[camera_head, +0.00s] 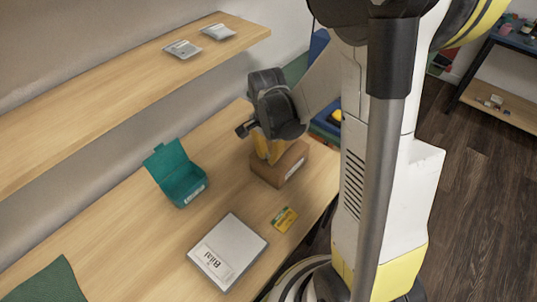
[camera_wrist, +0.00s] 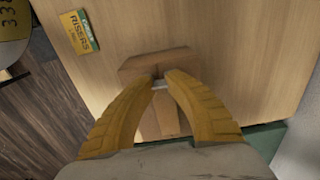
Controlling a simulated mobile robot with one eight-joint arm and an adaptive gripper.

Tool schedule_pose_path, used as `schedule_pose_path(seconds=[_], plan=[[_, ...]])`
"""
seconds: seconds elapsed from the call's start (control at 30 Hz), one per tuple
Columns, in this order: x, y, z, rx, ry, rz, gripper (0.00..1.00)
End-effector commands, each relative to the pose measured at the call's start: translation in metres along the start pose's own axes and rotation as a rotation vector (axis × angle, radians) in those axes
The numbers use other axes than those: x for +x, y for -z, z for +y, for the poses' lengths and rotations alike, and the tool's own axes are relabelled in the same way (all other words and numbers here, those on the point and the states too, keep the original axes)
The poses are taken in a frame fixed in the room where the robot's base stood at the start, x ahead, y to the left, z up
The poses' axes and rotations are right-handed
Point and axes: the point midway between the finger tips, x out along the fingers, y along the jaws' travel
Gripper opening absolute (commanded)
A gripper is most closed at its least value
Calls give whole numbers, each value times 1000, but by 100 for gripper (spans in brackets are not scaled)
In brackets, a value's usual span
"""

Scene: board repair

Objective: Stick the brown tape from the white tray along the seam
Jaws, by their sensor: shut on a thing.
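My gripper (camera_wrist: 161,79) has its yellow fingers drawn together at the brown box (camera_wrist: 148,64), with a small pale piece (camera_wrist: 160,85) between the fingertips. I cannot tell whether this piece is the tape. In the head view my gripper (camera_head: 268,157) points down at the top of the brown box (camera_head: 272,177), which stands on the wooden table and has a label on one side. The fingers hide part of the box top, and I cannot make out its seam. I see no separate brown tape. A flat whitish case (camera_head: 238,236) with a name label lies nearer the front; no clear white tray shows.
An open teal box (camera_head: 176,180) stands left of the brown box. A yellow-green packet (camera_head: 284,219) lies between the brown box and the whitish case; it also shows in the wrist view (camera_wrist: 79,33). A shelf (camera_head: 110,95) with two grey packets runs above. A green cloth (camera_head: 48,284) lies front left.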

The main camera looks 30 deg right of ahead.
Motion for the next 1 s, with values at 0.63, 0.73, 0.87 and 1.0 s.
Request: schedule_pose_path(seconds=[0.63,0.73,0.87,1.0], plan=[[3,0,0,0,0,0,5],[4,0,0,0,0,0,5],[5,0,0,0,0,0,5],[5,0,0,0,0,0,5]])
